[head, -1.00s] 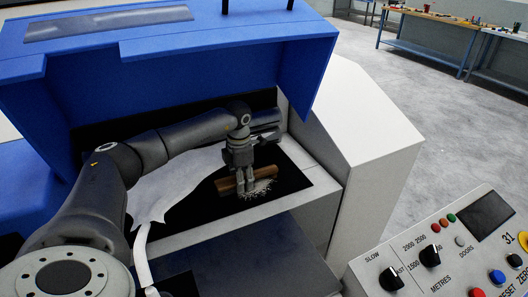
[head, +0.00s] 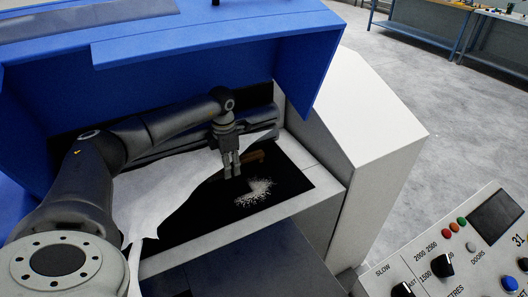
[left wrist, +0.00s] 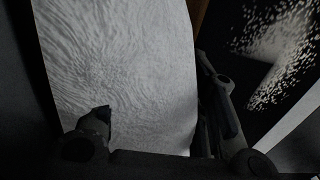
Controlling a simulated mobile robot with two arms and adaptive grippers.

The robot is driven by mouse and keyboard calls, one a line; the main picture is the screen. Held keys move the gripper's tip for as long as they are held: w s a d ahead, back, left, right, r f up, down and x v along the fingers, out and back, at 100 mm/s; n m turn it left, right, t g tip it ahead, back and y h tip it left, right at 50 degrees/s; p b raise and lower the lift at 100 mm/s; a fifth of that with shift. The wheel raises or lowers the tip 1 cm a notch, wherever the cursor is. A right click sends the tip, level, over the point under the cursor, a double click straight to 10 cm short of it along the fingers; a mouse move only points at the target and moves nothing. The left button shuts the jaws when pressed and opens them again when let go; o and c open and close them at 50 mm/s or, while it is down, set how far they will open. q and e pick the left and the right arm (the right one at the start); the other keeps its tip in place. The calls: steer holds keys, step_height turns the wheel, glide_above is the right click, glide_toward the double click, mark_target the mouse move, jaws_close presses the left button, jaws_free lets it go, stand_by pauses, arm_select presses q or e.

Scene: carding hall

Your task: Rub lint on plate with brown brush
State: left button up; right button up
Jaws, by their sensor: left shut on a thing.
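My left gripper (head: 232,174) points down over the black plate (head: 205,217) in the machine's opening. It is shut on the brown brush (head: 253,157), which shows partly behind the fingers in the head view. In the left wrist view only a narrow brown strip of the brush (left wrist: 200,14) shows beside the right finger. White lint (head: 255,191) lies in a loose speckled patch on the plate, in front of and to the right of the gripper, apart from it. The lint also shows at the upper right of the left wrist view (left wrist: 283,55). My right gripper is not in view.
A white fibre web (head: 160,195) spreads left of the plate and fills much of the left wrist view. The blue hood (head: 190,60) overhangs the opening. A pale metal ledge (head: 240,222) borders the plate's front. A control panel (head: 470,240) stands at lower right.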

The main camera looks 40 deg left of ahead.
arm_select(q)
steer(key=r, duration=0.1)
steer(key=r+p, duration=0.1)
steer(key=r, duration=0.1)
steer(key=r+p, duration=0.1)
steer(key=r, duration=0.1)
steer(key=shift+s+d+r, duration=0.2)
steer(key=shift+d, duration=0.1)
steer(key=shift+r+p, duration=0.3)
steer(key=shift+p, duration=0.15)
steer(key=shift+w+a+r+p, duration=0.15)
steer(key=shift+a+r+p, duration=0.05)
steer(key=shift+r+p, duration=0.4)
steer(key=shift+d+r+p, duration=0.15)
steer(key=shift+r+p, duration=0.25)
steer(key=shift+r, duration=0.3)
steer(key=shift+f, duration=0.1)
